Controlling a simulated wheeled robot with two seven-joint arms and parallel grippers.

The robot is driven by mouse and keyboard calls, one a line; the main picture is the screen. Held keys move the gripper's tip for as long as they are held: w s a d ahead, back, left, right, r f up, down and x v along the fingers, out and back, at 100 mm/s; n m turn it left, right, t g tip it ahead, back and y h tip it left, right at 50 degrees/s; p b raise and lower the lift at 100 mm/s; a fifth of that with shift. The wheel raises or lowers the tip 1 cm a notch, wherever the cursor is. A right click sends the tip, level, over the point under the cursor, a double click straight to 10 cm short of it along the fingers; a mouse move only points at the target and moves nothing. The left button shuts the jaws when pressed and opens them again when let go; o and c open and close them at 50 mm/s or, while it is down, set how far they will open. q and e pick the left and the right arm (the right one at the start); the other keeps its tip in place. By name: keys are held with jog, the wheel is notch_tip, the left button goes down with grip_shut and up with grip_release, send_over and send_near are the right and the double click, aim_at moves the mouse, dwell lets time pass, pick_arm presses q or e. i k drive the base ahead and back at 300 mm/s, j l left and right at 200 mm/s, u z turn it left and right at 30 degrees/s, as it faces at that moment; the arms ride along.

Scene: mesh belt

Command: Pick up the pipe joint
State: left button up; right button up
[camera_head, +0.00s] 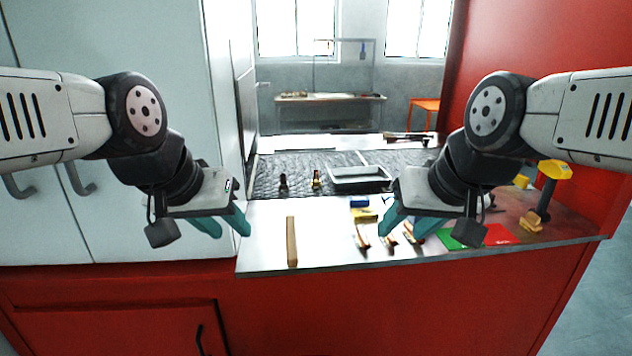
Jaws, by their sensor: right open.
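Two small upright pieces stand on the dark mesh belt (335,160): a dark one (283,182) and a brass-coloured one (316,179). The brass-coloured piece may be the pipe joint, but both are too small to tell for sure. My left gripper (225,224) hangs over the counter's left edge, left of and nearer than both pieces. Its teal fingers are apart and empty. My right gripper (408,221) is open above the counter, right of both pieces, over some small tools. Neither gripper touches either piece.
A wooden bar (292,242) lies on the white counter (330,250). A grey tray (360,178) sits on the belt. Several small tools, a green card (447,239), a red card (500,235) and a yellow-headed tool (548,185) occupy the right. Grey cabinets (110,150) stand left.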

aim_at(315, 184)
jog(key=i+j+u, duration=0.1)
jog(key=i+u, duration=0.6)
